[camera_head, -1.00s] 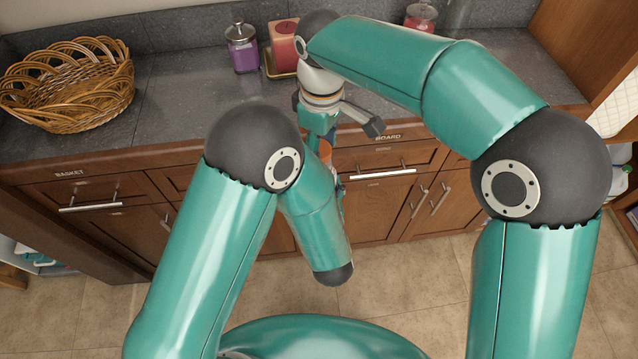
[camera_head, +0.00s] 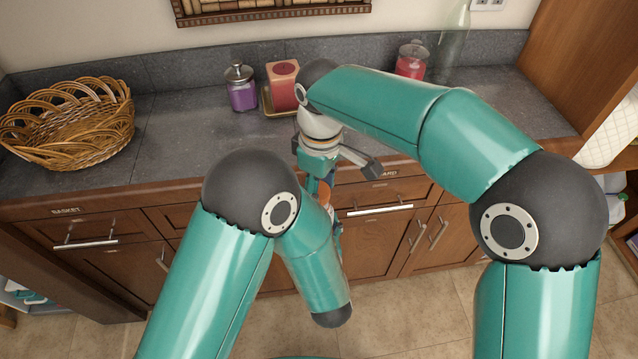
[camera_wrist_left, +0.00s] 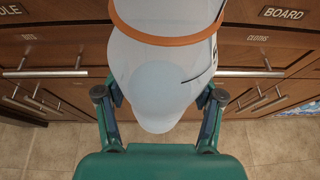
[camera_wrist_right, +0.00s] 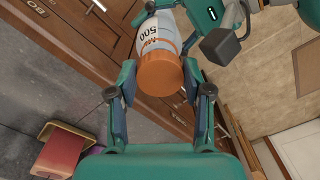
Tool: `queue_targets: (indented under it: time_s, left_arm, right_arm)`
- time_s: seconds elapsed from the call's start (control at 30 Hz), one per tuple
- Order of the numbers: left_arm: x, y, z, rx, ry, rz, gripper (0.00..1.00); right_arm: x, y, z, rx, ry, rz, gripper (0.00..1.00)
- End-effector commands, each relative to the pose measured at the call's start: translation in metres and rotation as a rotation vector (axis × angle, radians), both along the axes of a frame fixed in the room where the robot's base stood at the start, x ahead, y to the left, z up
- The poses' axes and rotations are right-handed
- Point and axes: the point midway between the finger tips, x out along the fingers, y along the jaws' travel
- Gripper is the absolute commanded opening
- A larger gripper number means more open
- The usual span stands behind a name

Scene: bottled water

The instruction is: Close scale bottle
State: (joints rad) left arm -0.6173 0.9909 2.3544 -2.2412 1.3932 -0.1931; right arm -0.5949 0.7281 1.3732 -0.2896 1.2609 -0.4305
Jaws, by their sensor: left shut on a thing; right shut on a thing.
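The scale bottle has an orange cap (camera_wrist_right: 160,82) and a pale body (camera_wrist_right: 158,35) with "500 ML" print, in the right wrist view. My right gripper (camera_wrist_right: 164,95) is shut around the cap. In the head view it points down in front of the counter, with a little of the cap (camera_head: 325,188) showing below it. My left gripper (camera_wrist_left: 158,100) is shut on the pale bottle body (camera_wrist_left: 160,75), with an orange band above the fingers. In the head view the left gripper is mostly hidden behind my left arm.
The grey counter (camera_head: 190,130) stands behind the grippers, its drawers and doors below. On it are a wicker basket (camera_head: 70,128), a purple jar (camera_head: 241,92), a red candle (camera_head: 283,86) and a red jar (camera_head: 411,62). Tiled floor lies below.

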Motion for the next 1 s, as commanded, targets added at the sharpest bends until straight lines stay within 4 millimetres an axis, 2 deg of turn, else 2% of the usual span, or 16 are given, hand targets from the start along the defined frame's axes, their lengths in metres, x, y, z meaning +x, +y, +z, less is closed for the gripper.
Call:
queue_targets:
  time_s: [0.2, 1.0]
  left_arm:
    - [0.0, 0.0, 0.001, 0.0, -0.003, 0.0, 0.05]
    - [0.0, 0.0, 0.001, 0.0, -0.003, 0.0, 0.05]
  right_arm:
    - [0.0, 0.0, -0.01, 0.0, 0.0, -0.001, 0.39]
    - [0.0, 0.0, -0.015, 0.001, 0.0, -0.002, 0.39]
